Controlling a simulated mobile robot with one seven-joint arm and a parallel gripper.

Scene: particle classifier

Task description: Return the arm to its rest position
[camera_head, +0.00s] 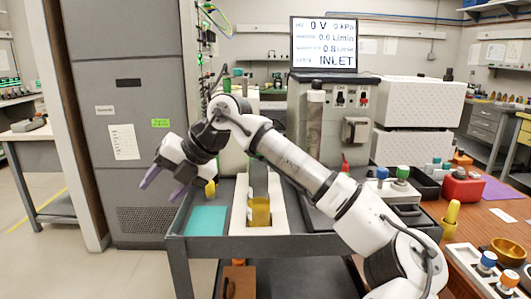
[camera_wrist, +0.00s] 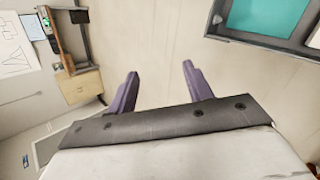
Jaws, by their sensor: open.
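My arm reaches from the lower right of the head view across the cart, with its elbow bent above it. My gripper (camera_head: 161,190) hangs left of the cart, in front of the tall grey cabinet, with its purple fingers pointing down and left. In the wrist view, the two purple fingers of my gripper (camera_wrist: 158,88) stand apart with only bare floor between them. Nothing is held. My arm hides part of the bench equipment behind it.
The grey cart (camera_head: 215,246) carries a teal mat (camera_head: 207,220) and a yellow-amber container (camera_head: 260,212). A screen reading INLET (camera_head: 323,45) stands above the apparatus. The wooden bench (camera_head: 485,222) at right holds a red box (camera_head: 462,187) and a brass bowl (camera_head: 508,251). Floor left of the cart is clear.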

